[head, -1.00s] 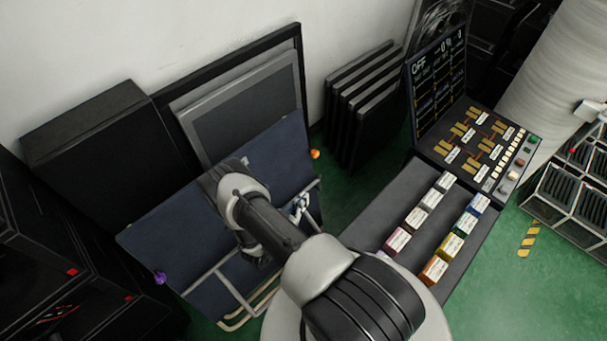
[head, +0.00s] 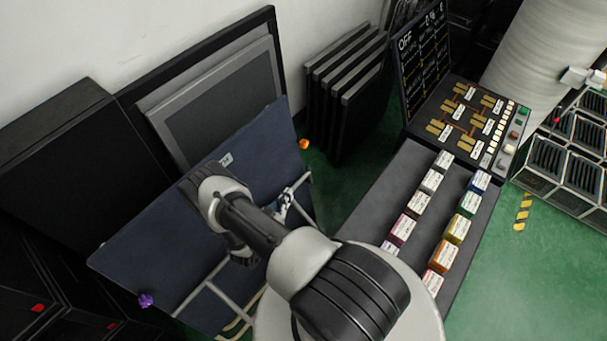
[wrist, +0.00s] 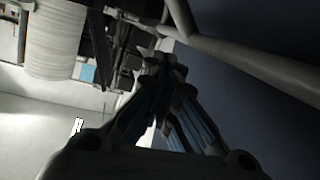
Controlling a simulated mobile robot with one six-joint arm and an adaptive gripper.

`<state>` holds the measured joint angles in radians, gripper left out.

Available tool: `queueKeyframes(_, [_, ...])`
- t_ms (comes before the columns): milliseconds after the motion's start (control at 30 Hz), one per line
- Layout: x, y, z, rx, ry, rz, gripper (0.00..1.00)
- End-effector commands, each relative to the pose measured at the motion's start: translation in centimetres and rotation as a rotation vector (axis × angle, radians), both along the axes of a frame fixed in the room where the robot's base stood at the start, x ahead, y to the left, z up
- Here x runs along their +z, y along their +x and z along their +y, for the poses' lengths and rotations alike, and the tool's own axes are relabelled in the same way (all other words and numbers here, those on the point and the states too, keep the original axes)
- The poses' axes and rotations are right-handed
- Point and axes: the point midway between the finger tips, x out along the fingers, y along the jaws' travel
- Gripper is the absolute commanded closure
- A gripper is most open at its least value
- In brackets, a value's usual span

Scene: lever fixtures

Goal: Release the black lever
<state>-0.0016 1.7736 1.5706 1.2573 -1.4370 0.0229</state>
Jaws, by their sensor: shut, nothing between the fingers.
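My gripper (wrist: 165,68) shows in the wrist view with its dark, blue-sided fingers drawn together and nothing between them. A grey tube (wrist: 245,58) runs close beyond and to the right of the fingertips, in front of a dark blue panel (wrist: 235,20). I cannot tell whether the fingers touch the tube. In the head view the dark blue panel (head: 130,262) stands tilted behind my arm, with a bent grey tube frame (head: 212,291) on its near side. I cannot make out a black lever in either view; my arm covers part of the panel.
A purple knob (head: 146,300) and an orange knob (head: 304,144) sit at the panel's edges. A console (head: 470,125) with coloured labelled blocks stands at right. Black slabs (head: 343,95) lean on the wall. Green floor (head: 345,175) is free between panel and console.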

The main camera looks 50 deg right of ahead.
Motion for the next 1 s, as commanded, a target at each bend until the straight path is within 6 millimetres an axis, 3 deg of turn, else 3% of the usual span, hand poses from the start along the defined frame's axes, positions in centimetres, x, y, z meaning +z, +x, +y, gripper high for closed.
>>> queueKeyframes(600, [-2.4, 3.1, -11.0, -0.004, -0.002, -0.003, 1.0])
queueKeyframes(800, [-2.6, 3.5, -12.4, -0.002, 0.0, -0.001, 1.0])
queueKeyframes(1000, [-2.6, 3.6, -12.6, -0.001, 0.0, -0.001, 1.0])
